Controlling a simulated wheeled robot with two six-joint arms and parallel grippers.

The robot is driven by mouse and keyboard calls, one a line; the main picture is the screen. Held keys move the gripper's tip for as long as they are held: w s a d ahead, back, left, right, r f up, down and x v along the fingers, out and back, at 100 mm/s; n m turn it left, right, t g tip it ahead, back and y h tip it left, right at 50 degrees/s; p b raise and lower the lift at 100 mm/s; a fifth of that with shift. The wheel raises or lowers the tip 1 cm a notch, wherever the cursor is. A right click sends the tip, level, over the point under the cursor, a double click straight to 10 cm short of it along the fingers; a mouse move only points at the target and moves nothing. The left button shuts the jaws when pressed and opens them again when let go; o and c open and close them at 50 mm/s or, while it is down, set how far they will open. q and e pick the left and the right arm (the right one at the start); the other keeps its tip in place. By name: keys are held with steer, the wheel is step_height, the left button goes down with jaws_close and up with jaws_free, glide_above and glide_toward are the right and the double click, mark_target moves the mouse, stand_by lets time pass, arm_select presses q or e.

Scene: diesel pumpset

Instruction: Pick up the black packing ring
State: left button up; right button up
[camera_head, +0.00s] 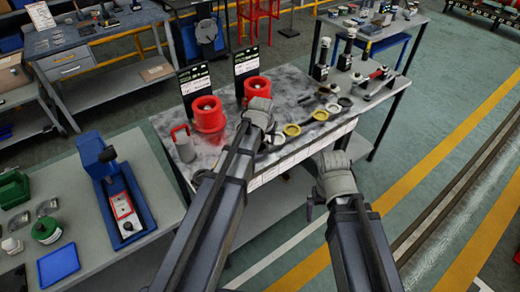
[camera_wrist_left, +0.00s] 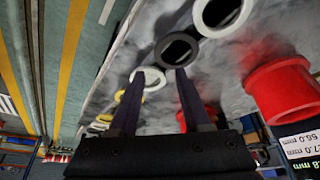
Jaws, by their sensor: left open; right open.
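The black packing ring (camera_wrist_left: 164,51) lies flat on the mottled grey tabletop (camera_wrist_left: 222,62), between two white rings, in the left wrist view. My left gripper (camera_wrist_left: 160,71) is open and empty, its fingertips close to the black ring; the right-hand finger overlaps the ring's lower edge in the picture. I cannot tell whether it touches. In the head view my left gripper (camera_head: 263,122) is over the ring row and its arm hides part of it, so I cannot clearly pick out this ring there. My right gripper (camera_head: 322,188) is open, in front of the table's front edge.
Two red cylindrical parts (camera_head: 208,115) stand behind my left gripper, with dark sign boards (camera_head: 196,80) behind them. Yellow rings (camera_head: 292,129) lie right of the gripper. Gauges on stands (camera_head: 346,50) are at the right.

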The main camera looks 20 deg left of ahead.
mark_target(267, 148)
arm_select(q)
steer(key=b+x, duration=0.2)
steer(key=s+b+x, duration=0.1)
steer(key=b+x, duration=0.2)
steer(key=shift+d+f, duration=0.1)
steer(key=shift+f, duration=0.2)
steer(key=shift+w, duration=0.1)
steer(key=shift+r, duration=0.1)
jaws_close()
